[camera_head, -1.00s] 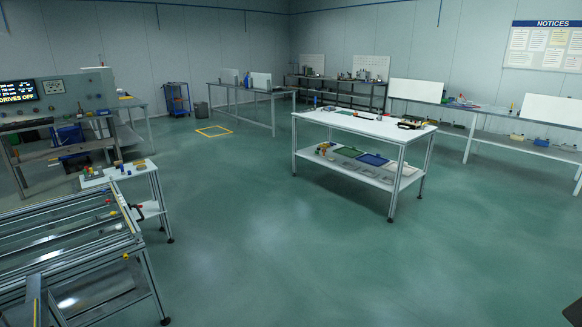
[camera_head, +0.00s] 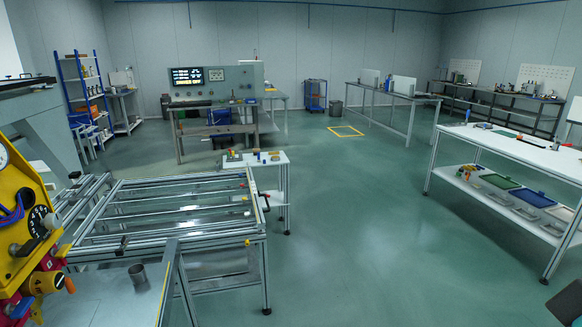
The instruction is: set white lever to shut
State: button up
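No white lever can be made out. A yellow panel fixture (camera_head: 12,180) is cut off by the left edge. It carries a white-faced gauge (camera_head: 3,156), a blue handle (camera_head: 12,214), a black numbered dial (camera_head: 40,220), a black handle (camera_head: 26,247) and a yellow-and-black knob (camera_head: 44,283). Red parts (camera_head: 14,308) show at its bottom. The rest of the panel is out of frame. My gripper is not in view; only a dark piece, seemingly mine, shows in the lower right corner.
An aluminium frame table (camera_head: 255,235) stands in front, with a metal cup (camera_head: 138,276) on a surface nearer me. A small white side table (camera_head: 275,158) stands behind it. A white-topped workbench (camera_head: 530,150) stands at the right. The green floor between them is clear.

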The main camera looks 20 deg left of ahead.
aim_at(50, 187)
jog(key=u, duration=0.95)
jog(key=i, duration=0.8)
jog(key=u, duration=0.75)
